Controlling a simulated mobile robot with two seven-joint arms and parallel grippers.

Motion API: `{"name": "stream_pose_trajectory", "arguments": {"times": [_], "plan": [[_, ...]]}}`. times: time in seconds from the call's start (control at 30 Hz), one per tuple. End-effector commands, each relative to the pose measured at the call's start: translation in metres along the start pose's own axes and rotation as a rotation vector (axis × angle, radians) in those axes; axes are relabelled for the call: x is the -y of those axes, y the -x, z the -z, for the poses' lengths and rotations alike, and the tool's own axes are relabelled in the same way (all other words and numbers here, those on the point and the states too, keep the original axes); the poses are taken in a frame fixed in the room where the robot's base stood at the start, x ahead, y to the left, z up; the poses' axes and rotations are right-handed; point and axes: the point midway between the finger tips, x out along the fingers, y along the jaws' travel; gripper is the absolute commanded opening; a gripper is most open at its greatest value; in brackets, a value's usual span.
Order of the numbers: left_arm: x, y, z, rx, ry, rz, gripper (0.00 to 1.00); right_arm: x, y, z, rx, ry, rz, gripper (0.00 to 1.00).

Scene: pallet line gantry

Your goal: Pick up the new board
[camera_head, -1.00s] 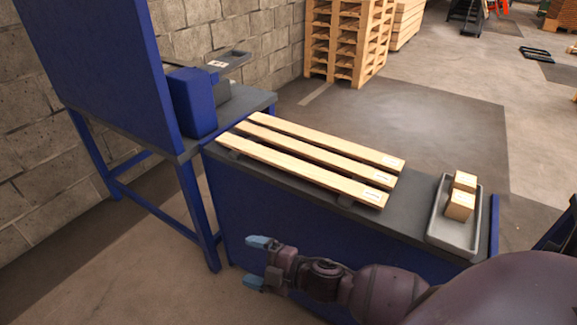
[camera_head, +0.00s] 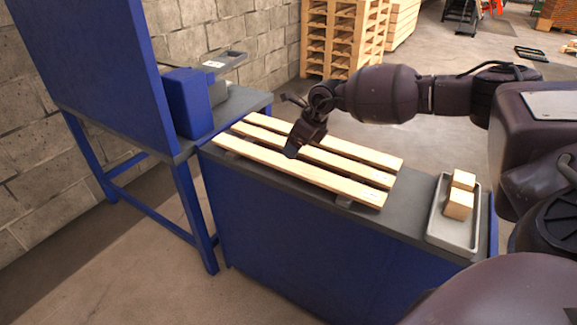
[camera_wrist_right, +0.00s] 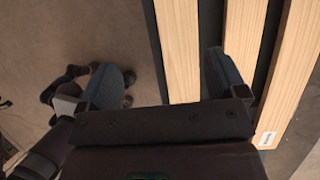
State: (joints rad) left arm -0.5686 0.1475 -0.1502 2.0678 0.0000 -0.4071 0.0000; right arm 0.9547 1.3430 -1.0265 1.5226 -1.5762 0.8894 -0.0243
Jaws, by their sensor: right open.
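Three pale wooden boards lie side by side across the bench: the near board (camera_head: 300,172), the middle board (camera_head: 345,166) and the far board (camera_head: 355,150). I cannot tell which one is new. My right gripper (camera_head: 296,146) reaches in from the right, above the boards. In the right wrist view my right gripper (camera_wrist_right: 165,82) is open and empty. Its fingers are on either side of the near board (camera_wrist_right: 178,50), one over the floor side and one by the gap to the middle board (camera_wrist_right: 240,45). Contact cannot be told.
The blue bench with dark top (camera_head: 390,215) holds a grey tray (camera_head: 437,235) with small wooden blocks (camera_head: 458,205) at its right end. A blue panel and box (camera_head: 188,102) stand at the left. Pallets (camera_head: 343,40) are stacked behind.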

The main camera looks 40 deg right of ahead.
Motion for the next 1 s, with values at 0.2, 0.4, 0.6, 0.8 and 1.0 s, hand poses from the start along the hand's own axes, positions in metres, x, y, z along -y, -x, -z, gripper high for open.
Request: {"name": "stream_pose_trajectory", "arguments": {"times": [0.2,0.4,0.6,0.8,1.0], "plan": [[0.000,-0.001,-0.003,0.003,0.000,0.000,0.43,0.018,0.005,-0.001,-0.022,0.017,0.057,0.90],[-0.002,-0.004,-0.007,0.010,-0.001,-0.003,0.43,0.019,-0.023,0.001,-0.023,0.016,0.054,0.90],[-0.003,-0.010,-0.003,0.001,-0.003,-0.006,0.43,0.020,-0.044,0.000,-0.020,0.017,0.054,0.90],[-0.003,-0.010,-0.003,-0.001,-0.003,-0.007,0.43,0.021,-0.056,0.000,-0.019,0.016,0.054,0.90],[-0.004,-0.012,-0.013,0.016,-0.005,-0.010,0.43,0.023,-0.086,0.003,-0.023,0.015,0.053,0.90]]}}
